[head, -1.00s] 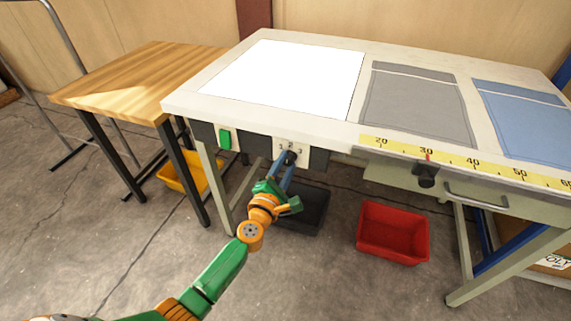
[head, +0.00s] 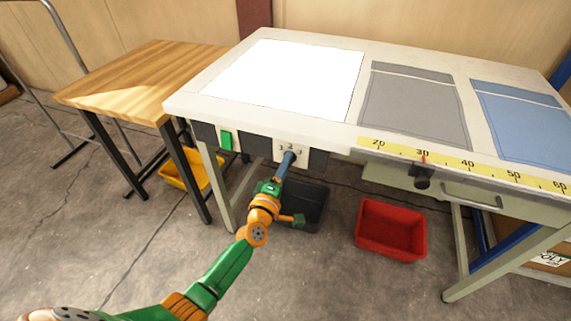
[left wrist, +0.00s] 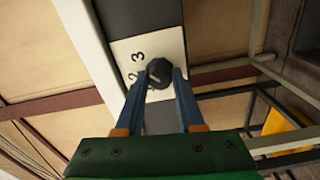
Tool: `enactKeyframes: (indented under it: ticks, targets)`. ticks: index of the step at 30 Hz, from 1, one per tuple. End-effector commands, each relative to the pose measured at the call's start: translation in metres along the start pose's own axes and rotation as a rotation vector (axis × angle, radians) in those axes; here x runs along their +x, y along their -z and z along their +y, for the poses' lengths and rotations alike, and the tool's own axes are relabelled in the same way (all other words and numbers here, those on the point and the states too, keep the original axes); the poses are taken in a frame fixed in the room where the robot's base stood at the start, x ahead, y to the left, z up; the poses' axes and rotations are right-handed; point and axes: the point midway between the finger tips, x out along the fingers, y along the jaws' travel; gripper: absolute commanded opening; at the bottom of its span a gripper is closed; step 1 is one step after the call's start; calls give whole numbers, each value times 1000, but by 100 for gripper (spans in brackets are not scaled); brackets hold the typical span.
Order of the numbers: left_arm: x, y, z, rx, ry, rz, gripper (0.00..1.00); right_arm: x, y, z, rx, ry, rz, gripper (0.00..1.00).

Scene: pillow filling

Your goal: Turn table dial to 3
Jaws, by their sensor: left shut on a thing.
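The black dial (head: 290,153) sits on a pale number plate (head: 279,149) on the table's front edge, left of the ruler. In the left wrist view, the dial (left wrist: 160,72) shows between the fingertips. A 3 and a 2 are printed on the plate (left wrist: 143,48) beside it. My left gripper (head: 287,161) is shut on the dial, with its two blue fingers on either side of it. I cannot tell clearly which number the dial's mark points to. My right gripper is not in view.
A green switch (head: 226,140) is on the front edge, left of the dial. A black knob (head: 422,177) hangs under the yellow ruler (head: 470,163). Yellow (head: 176,170), black (head: 309,208) and red (head: 391,230) bins stand on the floor. A wooden table (head: 140,80) is at left.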

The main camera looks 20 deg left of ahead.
Motion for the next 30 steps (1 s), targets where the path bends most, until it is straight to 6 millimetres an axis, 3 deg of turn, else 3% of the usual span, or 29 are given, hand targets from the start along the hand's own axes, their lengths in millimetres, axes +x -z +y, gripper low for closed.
enactKeyframes:
  ticks: [21, 22, 24, 25, 30]
  targets:
    - [0, 0, -1, 69, 1, -1, 0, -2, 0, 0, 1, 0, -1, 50]
    - [0, 0, -1, 69, 1, -1, 42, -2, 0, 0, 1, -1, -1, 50]
    - [0, 0, 0, 69, 1, -1, 61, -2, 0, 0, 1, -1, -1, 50]
    - [0, 0, 0, 69, 1, -1, 67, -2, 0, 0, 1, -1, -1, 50]
    - [0, 0, 0, 68, 0, 0, 67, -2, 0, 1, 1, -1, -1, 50]
